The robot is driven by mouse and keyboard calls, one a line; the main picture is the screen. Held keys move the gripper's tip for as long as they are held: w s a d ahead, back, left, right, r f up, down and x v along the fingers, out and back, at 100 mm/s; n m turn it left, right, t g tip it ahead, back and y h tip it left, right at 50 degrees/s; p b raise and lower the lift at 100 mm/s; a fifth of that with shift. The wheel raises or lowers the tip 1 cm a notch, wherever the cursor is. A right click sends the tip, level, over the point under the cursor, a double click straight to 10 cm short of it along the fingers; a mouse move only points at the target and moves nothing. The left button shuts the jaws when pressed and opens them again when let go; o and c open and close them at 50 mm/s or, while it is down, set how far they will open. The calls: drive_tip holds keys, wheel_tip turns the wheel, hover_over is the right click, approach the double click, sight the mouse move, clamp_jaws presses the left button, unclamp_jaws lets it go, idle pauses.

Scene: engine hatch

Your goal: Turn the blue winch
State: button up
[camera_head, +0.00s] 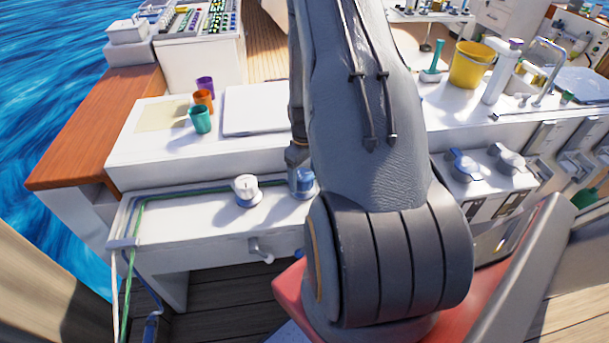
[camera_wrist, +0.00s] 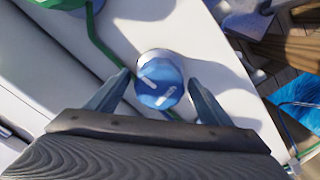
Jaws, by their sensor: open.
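In the wrist view the blue winch (camera_wrist: 160,82) shows as a round blue drum with pale marks on its top. My gripper (camera_wrist: 158,77) is open, with one finger on each side of the winch. I cannot tell whether the fingers touch it. In the head view the blue winch (camera_head: 303,183) stands on the white ledge, partly hidden behind my arm. My gripper is mostly hidden by my arm there.
A white-topped winch (camera_head: 246,190) stands just left of the blue one. A green winch (camera_wrist: 68,3) is at the wrist view's top left. A green rope (camera_wrist: 105,52) passes close by. A handle (camera_head: 260,250) sticks out of the ledge's front. Cups (camera_head: 201,120) stand behind.

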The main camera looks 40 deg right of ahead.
drive_tip(key=c, duration=1.1)
drive_tip(key=shift+o, duration=0.2)
drive_tip(key=m+b, duration=0.1)
drive_tip(key=m, duration=0.3)
drive_tip(key=shift+m, duration=0.3)
drive_tip(key=shift+a+m+b, duration=0.1)
drive_tip(key=shift+m+b, duration=0.4)
drive_tip(key=shift+m, duration=1.3)
drive_tip(key=o, duration=1.1)
drive_tip(key=shift+c, duration=0.2)
